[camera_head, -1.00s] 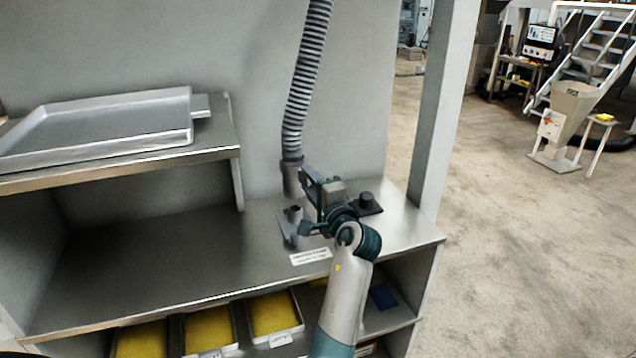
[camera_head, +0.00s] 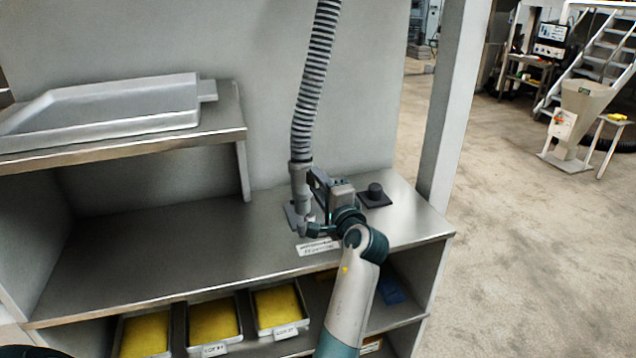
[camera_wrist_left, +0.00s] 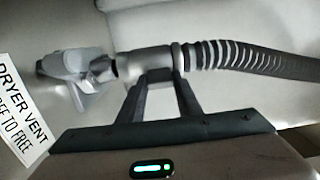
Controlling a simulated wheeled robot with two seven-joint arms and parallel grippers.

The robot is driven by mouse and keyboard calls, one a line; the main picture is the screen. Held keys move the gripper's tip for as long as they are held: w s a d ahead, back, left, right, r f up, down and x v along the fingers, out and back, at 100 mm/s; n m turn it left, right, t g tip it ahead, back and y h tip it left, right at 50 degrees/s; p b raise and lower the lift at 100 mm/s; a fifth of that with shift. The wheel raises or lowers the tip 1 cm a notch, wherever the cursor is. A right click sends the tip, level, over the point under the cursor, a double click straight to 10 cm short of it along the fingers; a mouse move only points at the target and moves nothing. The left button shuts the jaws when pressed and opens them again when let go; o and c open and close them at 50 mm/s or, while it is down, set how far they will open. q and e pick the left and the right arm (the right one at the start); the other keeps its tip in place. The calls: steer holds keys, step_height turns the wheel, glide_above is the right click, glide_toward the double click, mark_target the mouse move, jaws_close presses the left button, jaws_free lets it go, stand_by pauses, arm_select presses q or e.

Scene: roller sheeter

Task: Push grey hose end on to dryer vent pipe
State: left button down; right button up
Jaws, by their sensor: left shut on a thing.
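The ribbed grey hose (camera_head: 314,80) hangs from above and ends in a smooth grey cuff (camera_head: 299,180). My left gripper (camera_head: 312,185) is shut on this cuff from the right side; the wrist view shows its two fingers (camera_wrist_left: 158,90) at the cuff (camera_wrist_left: 145,62). The dryer vent pipe (camera_head: 303,222) stands on a base plate on the counter, directly below the cuff. In the wrist view the cuff's end is right at the pipe's mouth (camera_wrist_left: 103,70), roughly in line; I cannot tell whether it overlaps the pipe. My right gripper is out of view.
A white label (camera_head: 318,247) lies on the steel counter (camera_head: 170,250) before the pipe. A black knob on a plate (camera_head: 375,195) stands right of my gripper. A metal tray (camera_head: 120,110) sits on the left shelf; yellow-filled trays (camera_head: 213,318) are below. The counter's left part is clear.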

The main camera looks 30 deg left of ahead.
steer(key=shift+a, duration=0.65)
arm_select(q)
steer(key=shift+f, duration=0.1)
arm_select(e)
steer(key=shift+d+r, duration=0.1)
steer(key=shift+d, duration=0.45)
arm_select(q)
steer(key=shift+f, duration=0.4)
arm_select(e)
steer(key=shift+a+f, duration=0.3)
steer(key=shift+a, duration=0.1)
arm_select(q)
steer(key=shift+f+b, duration=0.25)
steer(key=shift+b, duration=0.05)
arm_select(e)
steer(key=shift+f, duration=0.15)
arm_select(q)
steer(key=shift+f, duration=0.15)
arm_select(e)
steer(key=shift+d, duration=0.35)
arm_select(q)
steer(key=shift+f+b, duration=0.45)
steer(key=shift+f, duration=0.1)
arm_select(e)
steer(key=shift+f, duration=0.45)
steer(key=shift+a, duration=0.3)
